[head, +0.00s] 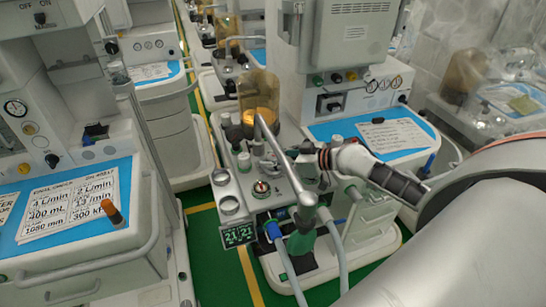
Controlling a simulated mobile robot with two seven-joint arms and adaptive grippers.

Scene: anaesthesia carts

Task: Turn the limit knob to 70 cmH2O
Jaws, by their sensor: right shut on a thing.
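My right arm comes in from the right, and my right gripper (308,168) is at the right side of the middle cart's absorber block. It is shut on a small part there, which seems to be the limit knob. The fingers hide the knob, so its scale and setting cannot be read. The middle cart's metal block (237,190) carries round ports and a small dial (262,188) with a red centre, left of the gripper. My left gripper is not in view.
A slanted silver tube (280,152) runs close left of the gripper, with a green bag (301,242) and grey hoses (335,237) below. A display (238,234) reads 21 21. Another cart with a paper card (73,201) stands left. Green floor (205,235) lies between.

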